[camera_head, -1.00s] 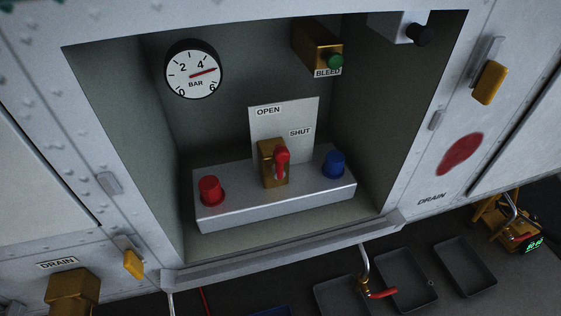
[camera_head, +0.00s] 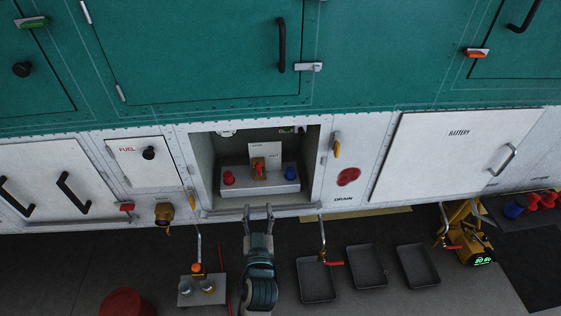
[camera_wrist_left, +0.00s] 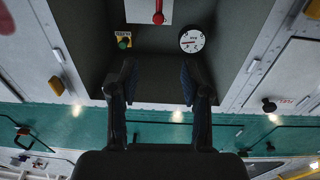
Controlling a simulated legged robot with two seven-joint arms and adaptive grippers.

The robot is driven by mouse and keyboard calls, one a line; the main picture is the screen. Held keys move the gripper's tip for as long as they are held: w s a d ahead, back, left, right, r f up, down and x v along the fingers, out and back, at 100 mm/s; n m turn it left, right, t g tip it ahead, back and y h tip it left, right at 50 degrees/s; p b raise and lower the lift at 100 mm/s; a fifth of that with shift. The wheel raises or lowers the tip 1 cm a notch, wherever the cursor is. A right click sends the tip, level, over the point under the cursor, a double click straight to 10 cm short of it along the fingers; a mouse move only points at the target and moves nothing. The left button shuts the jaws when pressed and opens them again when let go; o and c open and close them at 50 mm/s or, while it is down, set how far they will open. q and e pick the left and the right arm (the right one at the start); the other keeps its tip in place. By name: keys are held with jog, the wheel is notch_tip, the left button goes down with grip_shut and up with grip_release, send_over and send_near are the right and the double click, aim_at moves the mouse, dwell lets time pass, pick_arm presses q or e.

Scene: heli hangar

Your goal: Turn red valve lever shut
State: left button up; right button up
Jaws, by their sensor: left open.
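The red valve lever (camera_head: 260,168) sits on a small brass block inside the open bay, in front of a pale plate (camera_head: 266,150). A red cap (camera_head: 228,178) stands to its left and a blue cap (camera_head: 290,173) to its right. My left gripper (camera_head: 258,210) is open and empty at the bay's lower edge, below the lever and apart from it. In the left wrist view the scene is inverted; the red lever (camera_wrist_left: 158,17) is at the top, beyond the spread fingers (camera_wrist_left: 158,76). The exact lever angle is too small to tell.
The bay's front sill (camera_head: 225,210) and side walls surround the lever. The wrist view shows a pressure gauge (camera_wrist_left: 192,40) and a green bleed knob (camera_wrist_left: 124,42). Drain pipes with red handles (camera_head: 335,263), grey trays (camera_head: 367,266) and a yellow device (camera_head: 468,228) stand below.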

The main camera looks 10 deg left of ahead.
aim_at(259, 168)
pick_arm(q)
jog(key=shift+g+y, duration=0.3)
jog(key=x, duration=1.6)
jog(key=shift+w+d+f, duration=0.3)
jog(key=shift+w, duration=0.5)
pick_arm(e)
jog(key=s+d, duration=0.1)
jog(key=s+g, duration=0.1)
jog(key=shift+s+d+r, duration=0.35)
jog(key=shift+d, duration=0.05)
pick_arm(q)
jog(key=shift+c, duration=0.3)
pick_arm(e)
jog(key=shift+s, duration=0.15)
